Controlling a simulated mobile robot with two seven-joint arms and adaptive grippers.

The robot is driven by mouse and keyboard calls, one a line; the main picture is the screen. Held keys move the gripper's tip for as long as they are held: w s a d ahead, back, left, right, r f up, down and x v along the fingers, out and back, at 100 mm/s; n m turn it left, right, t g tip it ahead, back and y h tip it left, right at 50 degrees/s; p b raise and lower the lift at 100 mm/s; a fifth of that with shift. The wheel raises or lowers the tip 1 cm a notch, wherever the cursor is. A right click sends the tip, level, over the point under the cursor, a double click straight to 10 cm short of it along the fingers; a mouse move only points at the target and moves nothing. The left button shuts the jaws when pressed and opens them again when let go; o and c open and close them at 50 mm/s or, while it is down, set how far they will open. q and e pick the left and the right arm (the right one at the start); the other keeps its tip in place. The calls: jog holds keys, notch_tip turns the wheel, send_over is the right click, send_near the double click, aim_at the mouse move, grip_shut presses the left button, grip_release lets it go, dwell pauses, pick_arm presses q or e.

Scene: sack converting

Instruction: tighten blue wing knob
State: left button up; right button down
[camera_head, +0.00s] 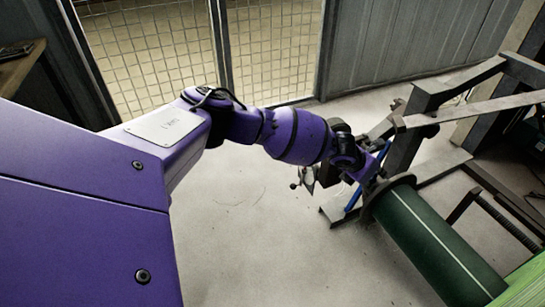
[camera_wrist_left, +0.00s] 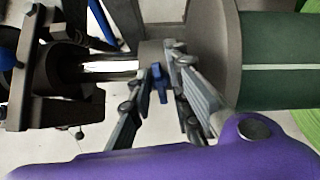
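The blue wing knob (camera_wrist_left: 157,83) shows in the wrist view, on a grey collar (camera_wrist_left: 152,50) around a shaft. My left gripper (camera_wrist_left: 153,92) has its grey fingers spread, one to each side of the knob. I see a gap on the left side; on the right the fingers are close to the knob, and contact cannot be told. In the head view my left gripper (camera_head: 368,168) is at the end of the purple arm, beside the dark round flange, and the knob is hidden there. My right gripper is in neither view.
A dark flange (camera_wrist_left: 228,55) and a green roll (camera_head: 435,245) with a pale stripe lie right of the gripper. A dark metal frame (camera_head: 435,95) stands behind. A blue bar (camera_head: 354,198) is close to the wrist. Pale floor (camera_head: 260,230) in front is clear.

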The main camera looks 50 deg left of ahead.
pick_arm(q)
jog(key=shift+o, duration=0.6)
jog(key=v, duration=1.2)
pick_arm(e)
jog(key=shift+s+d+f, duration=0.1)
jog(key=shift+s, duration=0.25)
